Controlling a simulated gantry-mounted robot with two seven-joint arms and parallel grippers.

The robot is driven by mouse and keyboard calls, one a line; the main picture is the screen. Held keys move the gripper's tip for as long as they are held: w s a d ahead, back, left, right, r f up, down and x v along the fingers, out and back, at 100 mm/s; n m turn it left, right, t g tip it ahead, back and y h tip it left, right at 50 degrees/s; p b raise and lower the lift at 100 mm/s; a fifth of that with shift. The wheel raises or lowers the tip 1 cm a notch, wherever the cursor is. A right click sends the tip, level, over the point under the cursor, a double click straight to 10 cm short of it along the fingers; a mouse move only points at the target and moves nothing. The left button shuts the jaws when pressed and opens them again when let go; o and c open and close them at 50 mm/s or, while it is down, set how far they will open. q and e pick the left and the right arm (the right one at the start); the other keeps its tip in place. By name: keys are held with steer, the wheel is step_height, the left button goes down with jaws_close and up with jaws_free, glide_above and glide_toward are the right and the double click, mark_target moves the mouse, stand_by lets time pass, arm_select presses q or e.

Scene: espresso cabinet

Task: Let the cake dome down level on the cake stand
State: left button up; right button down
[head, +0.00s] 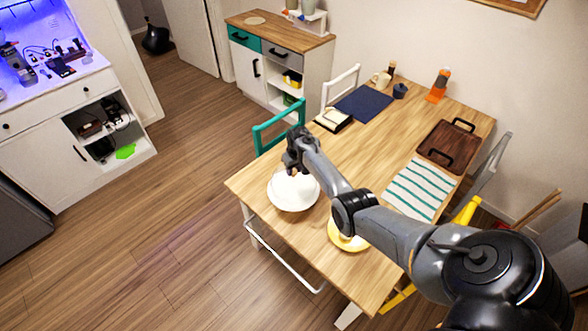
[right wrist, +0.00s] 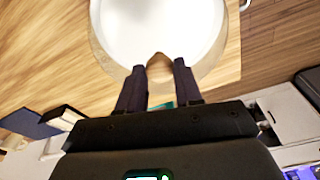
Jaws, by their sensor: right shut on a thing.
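The cake dome (head: 293,192) is a white round cover near the left corner of the wooden table. In the right wrist view, my right gripper (right wrist: 159,67) has both fingers around the brown knob on top of the white dome (right wrist: 158,28). A pale ring shows around the dome's edge; I cannot tell whether it is the cake stand's rim. My own gripper and the dome hide what is beneath. My left gripper is not in view.
A yellow round dish (head: 345,240) sits partly behind my right arm. A striped cloth (head: 418,189), a brown tray (head: 449,147) and a dark blue mat (head: 363,103) lie on the table (head: 375,150). A teal chair (head: 279,127) stands at its far left side.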

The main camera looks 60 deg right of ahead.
steer(key=c, duration=0.7)
jaws_free()
steer(key=o, duration=0.6)
steer(key=shift+r, duration=0.15)
step_height(320, 180, up, 3)
steer(key=p, duration=0.3)
steer(key=shift+r+p, duration=0.1)
steer(key=shift+p, duration=0.25)
steer(key=shift+r+p, duration=1.75)
steer(key=shift+p, duration=0.05)
